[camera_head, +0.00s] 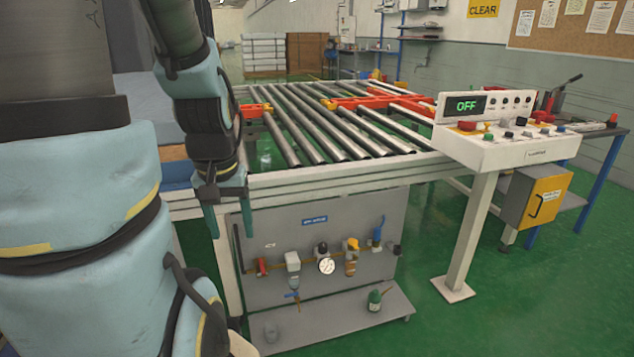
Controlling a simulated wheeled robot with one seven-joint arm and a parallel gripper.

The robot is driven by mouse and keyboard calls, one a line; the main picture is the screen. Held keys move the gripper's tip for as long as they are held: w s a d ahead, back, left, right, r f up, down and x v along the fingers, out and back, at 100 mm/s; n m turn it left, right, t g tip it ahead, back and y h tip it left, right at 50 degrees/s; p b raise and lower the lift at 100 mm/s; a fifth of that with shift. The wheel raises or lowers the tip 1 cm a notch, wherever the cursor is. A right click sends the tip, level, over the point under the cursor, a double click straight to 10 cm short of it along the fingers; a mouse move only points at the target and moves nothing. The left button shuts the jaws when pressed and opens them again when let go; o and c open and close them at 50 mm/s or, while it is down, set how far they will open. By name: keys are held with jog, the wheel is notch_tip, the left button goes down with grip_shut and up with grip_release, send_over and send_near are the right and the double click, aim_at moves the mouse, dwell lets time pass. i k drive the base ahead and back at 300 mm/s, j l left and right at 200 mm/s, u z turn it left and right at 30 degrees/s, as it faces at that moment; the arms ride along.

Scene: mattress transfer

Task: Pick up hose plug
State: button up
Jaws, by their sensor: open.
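My gripper (230,225) hangs downward at the left, its two teal fingers apart, with nothing between them. It appears in front of the left end of a grey air panel (310,221) under the roller table. I cannot pick out the hose plug for certain. A black hose (238,252) runs down the panel's left side, close to the gripper in the picture. A red fitting (262,267) sits low on the panel to the right of the fingers. A small dark fitting (397,250) is at the panel's right edge.
The panel carries a gauge (326,266), a yellow-topped valve (351,244) and a blue-handled valve (378,234). A green bottle (374,300) stands on the low shelf (340,322). The roller table (330,180) overhangs the panel. A control box (510,146) reads OFF.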

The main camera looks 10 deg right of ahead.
aim_at(378, 230)
jog(key=u, duration=0.25)
jog(key=l+u, duration=0.9)
jog(key=k+l+u, duration=0.1)
jog(key=l, duration=0.35)
jog(key=k+l+u, duration=0.1)
jog(key=l, duration=0.35)
jog(key=k+l+u, duration=0.1)
jog(key=l, duration=0.3)
jog(key=k+l+u, duration=0.1)
jog(key=l, duration=0.35)
jog(key=k+l+u, duration=0.15)
jog(key=l, duration=0.25)
jog(key=k+l, duration=0.15)
jog(key=l, duration=0.25)
jog(key=k+l, duration=0.2)
jog(key=l, duration=0.2)
